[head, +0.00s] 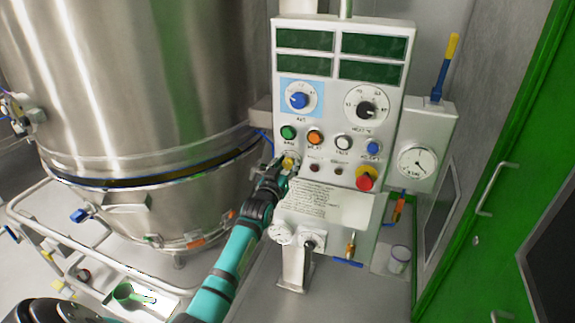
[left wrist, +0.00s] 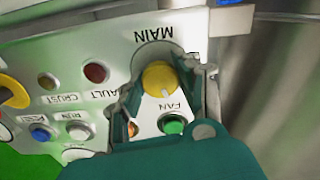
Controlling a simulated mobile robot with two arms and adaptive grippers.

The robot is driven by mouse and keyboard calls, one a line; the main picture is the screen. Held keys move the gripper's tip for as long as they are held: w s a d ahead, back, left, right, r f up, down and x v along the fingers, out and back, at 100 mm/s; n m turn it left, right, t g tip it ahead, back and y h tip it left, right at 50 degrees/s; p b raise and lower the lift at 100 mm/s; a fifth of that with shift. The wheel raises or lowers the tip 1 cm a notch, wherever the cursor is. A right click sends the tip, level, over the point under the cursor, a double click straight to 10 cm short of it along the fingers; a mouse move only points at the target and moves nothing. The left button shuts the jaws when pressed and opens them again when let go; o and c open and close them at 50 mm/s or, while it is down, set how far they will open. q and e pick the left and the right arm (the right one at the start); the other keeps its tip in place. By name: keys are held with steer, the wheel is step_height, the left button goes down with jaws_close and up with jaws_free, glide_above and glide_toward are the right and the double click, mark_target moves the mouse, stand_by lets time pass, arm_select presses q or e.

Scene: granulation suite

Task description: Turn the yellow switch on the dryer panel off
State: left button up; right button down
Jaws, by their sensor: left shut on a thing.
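The dryer panel (head: 328,113) stands right of the steel vessel in the head view, with displays, dials and coloured buttons. The yellow switch (head: 288,161) sits at its lower left, below the green button, partly covered by my left gripper (head: 281,170). In the left wrist view the yellow switch (left wrist: 160,77) is a round knob under the upside-down MAIN label. My left gripper (left wrist: 165,95) has one finger on each side of the knob and is shut on it. The knob's exact pointer angle is hard to tell. My right gripper is not in view.
A red emergency knob (head: 366,180) on a yellow collar sticks out at the panel's lower right. The green button (left wrist: 173,125) is close to my left fingers. A large steel vessel (head: 120,75) stands left; a green door frame (head: 500,160) stands right.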

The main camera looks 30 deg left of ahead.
arm_select(q)
steer(key=shift+n, duration=1.1)
steer(key=o, duration=1.2)
steer(key=v, duration=1.2)
steer(key=shift+f, duration=0.1)
